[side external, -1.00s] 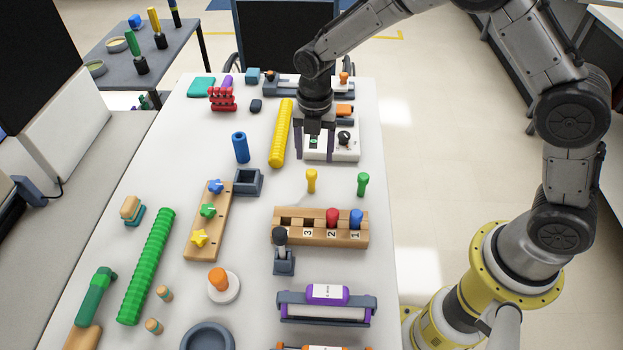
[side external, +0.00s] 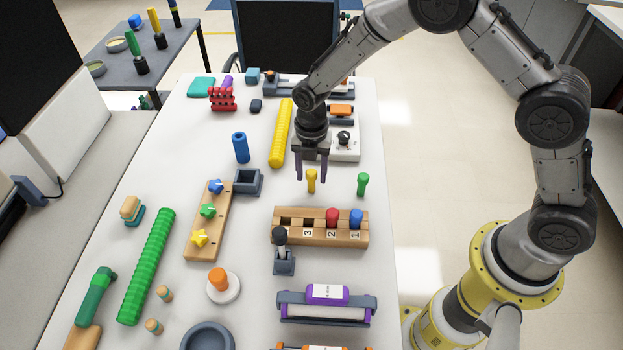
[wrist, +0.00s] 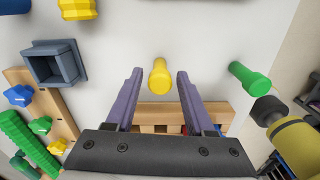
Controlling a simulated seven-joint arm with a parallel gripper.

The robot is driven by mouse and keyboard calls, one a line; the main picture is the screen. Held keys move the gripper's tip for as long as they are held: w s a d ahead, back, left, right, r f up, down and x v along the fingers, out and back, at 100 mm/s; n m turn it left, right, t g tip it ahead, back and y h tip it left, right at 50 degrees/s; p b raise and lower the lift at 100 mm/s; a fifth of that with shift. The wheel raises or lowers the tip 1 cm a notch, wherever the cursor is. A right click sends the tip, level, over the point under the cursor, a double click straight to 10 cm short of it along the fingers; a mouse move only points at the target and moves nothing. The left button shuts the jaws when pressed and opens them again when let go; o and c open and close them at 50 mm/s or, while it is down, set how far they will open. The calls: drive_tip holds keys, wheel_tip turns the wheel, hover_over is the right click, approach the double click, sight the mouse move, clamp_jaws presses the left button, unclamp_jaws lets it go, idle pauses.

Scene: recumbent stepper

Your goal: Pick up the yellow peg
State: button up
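The yellow peg (side external: 311,180) stands upright on the white table, behind the wooden peg block. It also shows in the wrist view (wrist: 159,77), between my two purple fingers and slightly beyond their tips. My gripper (side external: 311,176) is open, pointing down at the peg, with a finger to each side of it. The wrist view shows a clear gap between the peg and each finger of my gripper (wrist: 154,76). Nothing is held.
A green peg (side external: 362,183) stands to the right. The wooden block (side external: 262,234) in front holds a red peg (side external: 332,216) and a blue peg (side external: 357,217). A grey square socket (side external: 248,183) and a ridged yellow cylinder (side external: 280,133) are to the left.

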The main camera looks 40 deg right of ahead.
clamp_jaws()
drive_tip(key=shift+r, duration=0.1)
